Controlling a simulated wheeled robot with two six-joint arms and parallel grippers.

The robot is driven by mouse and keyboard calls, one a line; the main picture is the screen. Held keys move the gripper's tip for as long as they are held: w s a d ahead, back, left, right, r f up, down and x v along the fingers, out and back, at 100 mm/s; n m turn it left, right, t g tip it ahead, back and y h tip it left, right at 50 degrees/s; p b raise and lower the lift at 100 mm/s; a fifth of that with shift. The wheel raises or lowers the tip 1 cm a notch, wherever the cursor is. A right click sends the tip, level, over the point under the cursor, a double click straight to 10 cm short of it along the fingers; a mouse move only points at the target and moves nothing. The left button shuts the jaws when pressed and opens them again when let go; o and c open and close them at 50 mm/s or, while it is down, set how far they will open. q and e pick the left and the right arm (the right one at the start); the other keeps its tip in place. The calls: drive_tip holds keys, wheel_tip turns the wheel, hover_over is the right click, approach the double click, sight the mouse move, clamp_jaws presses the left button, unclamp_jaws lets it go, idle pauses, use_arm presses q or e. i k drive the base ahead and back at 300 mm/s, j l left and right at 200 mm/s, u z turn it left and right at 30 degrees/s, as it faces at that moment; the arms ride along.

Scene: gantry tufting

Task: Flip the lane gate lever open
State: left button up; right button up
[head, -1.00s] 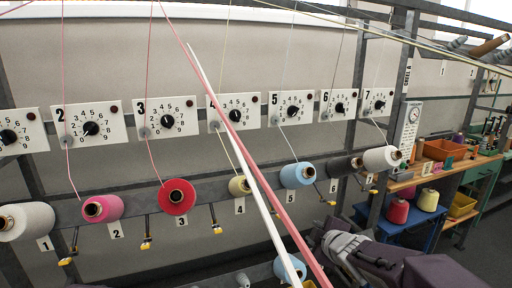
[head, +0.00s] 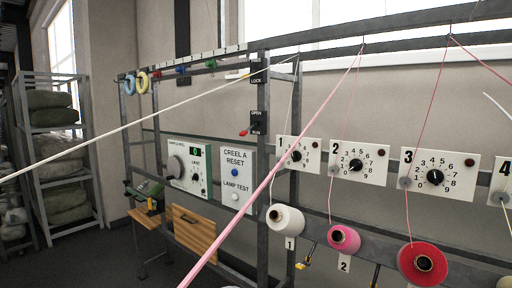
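A small red-tipped lever (head: 244,132) sticks out to the left from a dark plate (head: 257,122) on the grey frame post. The plate has labels that look like OPEN above and RUN below. The lever tip is near the lower label. Higher on the same post is a dark plate marked LOCK (head: 257,80), with a small yellowish part at its left. No label here names the lane gate, so I cannot tell for sure which lever it is. Neither of my grippers shows in the head view.
Left of the post are a reset panel (head: 237,180) and a dial box (head: 190,168). Numbered dials and yarn cones, including a white cone (head: 286,219), line the frame at right. Yarn strands cross the view. A shelf of bundles (head: 60,150) stands at far left, with open floor before it.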

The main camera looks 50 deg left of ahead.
sight(243, 133)
drive_tip(key=j+u, duration=0.1)
drive_tip(key=u, duration=1.65)
